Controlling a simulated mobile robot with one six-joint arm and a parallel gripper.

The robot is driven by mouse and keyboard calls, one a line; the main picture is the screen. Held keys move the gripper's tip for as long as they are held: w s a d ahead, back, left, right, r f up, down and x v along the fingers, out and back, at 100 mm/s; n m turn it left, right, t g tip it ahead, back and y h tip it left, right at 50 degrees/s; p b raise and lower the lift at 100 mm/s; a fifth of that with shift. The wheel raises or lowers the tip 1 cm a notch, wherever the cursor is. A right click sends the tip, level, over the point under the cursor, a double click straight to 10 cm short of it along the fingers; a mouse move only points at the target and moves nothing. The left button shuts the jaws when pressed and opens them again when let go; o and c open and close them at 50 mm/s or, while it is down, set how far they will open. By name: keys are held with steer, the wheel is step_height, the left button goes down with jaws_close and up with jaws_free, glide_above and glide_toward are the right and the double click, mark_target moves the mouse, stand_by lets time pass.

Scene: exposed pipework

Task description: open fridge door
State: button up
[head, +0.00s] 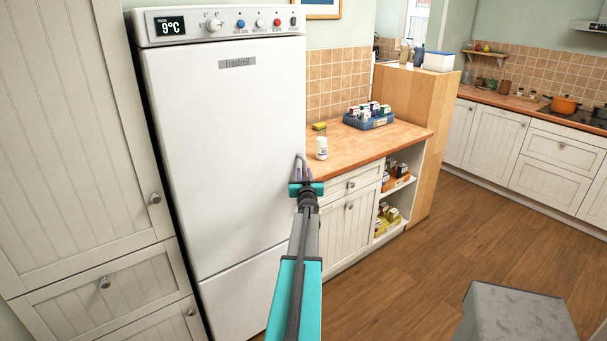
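The white fridge (222,140) stands left of centre in the head view, with a control panel (222,25) on top whose display reads 9°C. Its tall upper door looks shut, and a seam separates it from a lower panel (245,295). My gripper (301,172) is at the fridge's right edge, at about the height of the worktop. A grey curved piece shows just above its teal part; I cannot tell whether this is a finger or a door handle. My arm hides the gripper's underside, and whether it is open or shut does not show.
White cabinets (75,130) stand close on the fridge's left. A wooden worktop (385,137) with a bottle (321,146) and a blue tray (368,121) adjoins its right. A grey block (515,315) is at lower right. Wooden floor (440,255) lies open at right.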

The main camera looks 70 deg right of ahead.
steer(key=shift+w+d, duration=0.15)
steer(key=shift+d, duration=0.2)
steer(key=shift+c, duration=0.2)
jaws_close()
steer(key=shift+a, duration=0.15)
steer(key=shift+a, duration=0.15)
